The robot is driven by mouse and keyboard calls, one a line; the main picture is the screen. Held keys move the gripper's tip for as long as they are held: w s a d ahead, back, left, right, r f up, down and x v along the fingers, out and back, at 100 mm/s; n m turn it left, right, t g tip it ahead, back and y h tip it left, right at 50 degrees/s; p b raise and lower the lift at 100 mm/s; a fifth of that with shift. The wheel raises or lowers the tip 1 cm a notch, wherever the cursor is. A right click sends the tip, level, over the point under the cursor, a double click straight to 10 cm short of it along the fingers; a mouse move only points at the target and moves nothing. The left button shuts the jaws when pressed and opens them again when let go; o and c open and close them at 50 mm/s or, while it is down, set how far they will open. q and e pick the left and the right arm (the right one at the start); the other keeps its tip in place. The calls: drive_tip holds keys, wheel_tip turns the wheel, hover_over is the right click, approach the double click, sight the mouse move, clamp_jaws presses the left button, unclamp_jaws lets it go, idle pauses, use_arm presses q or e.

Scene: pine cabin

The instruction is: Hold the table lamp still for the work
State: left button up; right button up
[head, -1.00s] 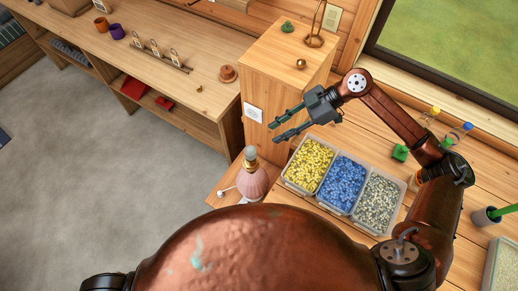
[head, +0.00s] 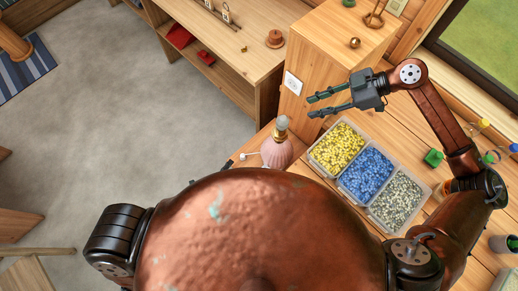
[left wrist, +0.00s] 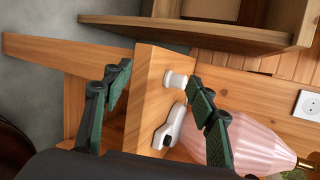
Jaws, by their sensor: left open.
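The table lamp (head: 276,152) has a pink body, a brass-coloured neck and a bare bulb. It stands at the left end of the wooden bench in the head view, and partly shows, sideways, in the left wrist view (left wrist: 240,140). My left gripper (left wrist: 155,90) is open and empty in the left wrist view; one finger overlaps the lamp's pink body in the picture. Contact cannot be told. The left gripper is hidden in the head view. My right gripper (head: 313,106) is open and empty beside the wooden cabinet, above and right of the lamp.
A three-part tray with yellow (head: 337,147), blue (head: 367,174) and grey (head: 396,199) pieces stands right of the lamp. A white round knob (left wrist: 175,80) and a white fitting (left wrist: 172,128) are near the lamp. Open floor (head: 130,120) lies to the left.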

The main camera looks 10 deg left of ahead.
sight(279, 139)
use_arm(q)
drive_tip(key=w+d+r+m+h, duration=0.1)
drive_tip(key=d+r+m+h, duration=0.2)
drive_tip(key=d+r+m, duration=0.5)
drive_tip(key=w+d+r+m+t+h, duration=0.15)
drive_tip(key=d+r+m, duration=0.3)
drive_tip(key=r, duration=0.45)
drive_tip(key=w+d+r+m+h, duration=0.1)
drive_tip(key=d+r+m+h, duration=0.3)
drive_tip(key=r+m, duration=0.45)
drive_tip(key=shift+n+y, duration=0.45)
drive_tip(key=shift+n, duration=0.05)
drive_tip(key=shift+s+d+x, duration=0.1)
drive_tip(key=shift+d+x, duration=0.05)
drive_tip(key=shift+x, duration=1.15)
drive_tip(key=shift+s+d+x, duration=0.1)
drive_tip(key=shift+s+x, duration=0.05)
drive_tip(key=shift+x, duration=1.1)
drive_tip(key=shift+s+d+x, duration=0.1)
drive_tip(key=shift+d+x, duration=0.05)
drive_tip(key=shift+x, duration=1.15)
drive_tip(key=shift+r, duration=0.2)
drive_tip(key=shift+c, duration=0.3)
clamp_jaws()
drive_tip(key=shift+f, duration=0.1)
drive_tip(key=c, duration=0.6)
unclamp_jaws()
drive_tip(key=shift+f, duration=0.1)
clamp_jaws()
